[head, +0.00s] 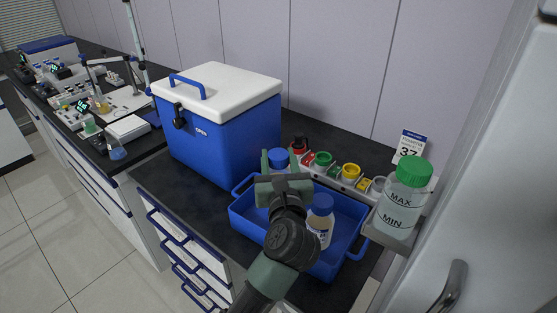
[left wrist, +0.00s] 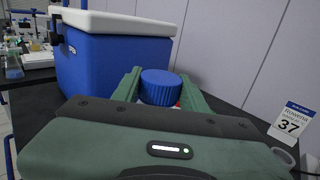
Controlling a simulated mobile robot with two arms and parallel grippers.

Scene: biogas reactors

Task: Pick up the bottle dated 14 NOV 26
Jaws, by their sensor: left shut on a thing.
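My left gripper (head: 278,161) is shut on a blue-capped bottle (head: 278,156) at the back of the blue tray (head: 238,218). In the left wrist view the blue cap (left wrist: 160,86) shows between the two green fingers. The gripper hides the bottle's body and label, so I cannot read its date or tell whether it is clear of the tray floor. A second blue-capped bottle (head: 319,226) with a white label stands in the tray, right of my gripper. Its date is too small to read. My right gripper is not in view.
A blue cooler box (head: 235,140) with a white lid stands left of the tray. Behind the tray is a row of red, green and yellow caps (head: 350,172). A green-capped jar (head: 402,205) and a "37" sign (head: 409,148) stand at the right, near a white cabinet door (head: 495,190).

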